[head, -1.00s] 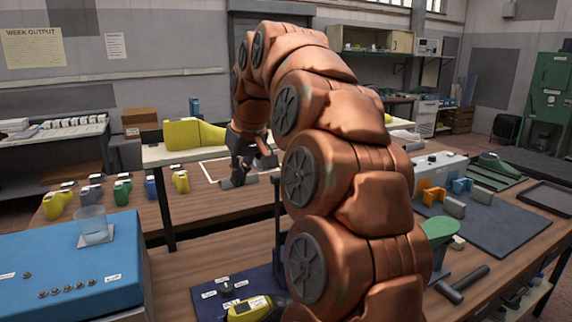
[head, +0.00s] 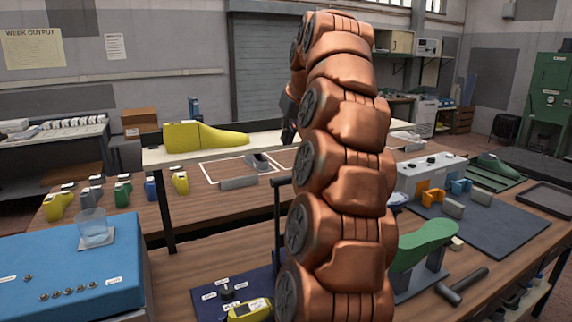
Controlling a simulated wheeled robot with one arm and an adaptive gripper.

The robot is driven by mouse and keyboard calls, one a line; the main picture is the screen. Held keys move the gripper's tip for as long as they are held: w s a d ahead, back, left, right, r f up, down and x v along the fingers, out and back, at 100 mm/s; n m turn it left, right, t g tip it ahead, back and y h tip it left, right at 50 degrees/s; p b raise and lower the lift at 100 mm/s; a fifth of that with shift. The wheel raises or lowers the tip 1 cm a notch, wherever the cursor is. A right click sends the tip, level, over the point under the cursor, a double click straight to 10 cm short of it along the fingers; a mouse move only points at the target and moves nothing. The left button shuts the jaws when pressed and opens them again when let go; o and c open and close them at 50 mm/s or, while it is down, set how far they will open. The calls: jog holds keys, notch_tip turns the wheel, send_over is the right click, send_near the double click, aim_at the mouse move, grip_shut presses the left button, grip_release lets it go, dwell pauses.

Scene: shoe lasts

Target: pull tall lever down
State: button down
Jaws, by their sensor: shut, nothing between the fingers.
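A tall dark lever (head: 277,225) stands upright beside my arm, left of it in the picture. A short crossbar tops it, and its lower end meets a dark blue panel (head: 208,297) with a small knob and labels. My arm hides part of the panel. My gripper (head: 288,133) shows only as a small dark piece left of my arm, beyond the lever and higher in the picture. It is shut and empty, apart from the lever. Most of it is hidden behind my arm links.
A blue box (head: 70,270) with a glass (head: 93,228) stands at left. A yellow shoe last (head: 205,136) sits on a raised white shelf. A green last (head: 422,243) stands at right near a hammer (head: 462,285).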

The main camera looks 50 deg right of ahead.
notch_tip(320, 180, down, 9)
jog(key=w+p, duration=0.1)
jog(key=p, duration=0.3)
jog(key=shift+d+f, duration=0.15)
dwell(0.9)
jog(key=shift+f, duration=0.1)
dwell(0.4)
jog(key=s+a+f+t+h+b, duration=0.1)
jog(key=s+a+t+b, duration=0.1)
jog(key=s+b, duration=0.5)
jog(key=s+a+f+t+h+b, duration=0.1)
jog(key=s+a+f+t+b, duration=0.1)
jog(key=s+b, duration=0.5)
jog(key=a+t+b, duration=0.1)
jog(key=b, duration=0.5)
jog(key=shift+s+f+t, duration=0.15)
jog(key=shift+s+t, duration=0.25)
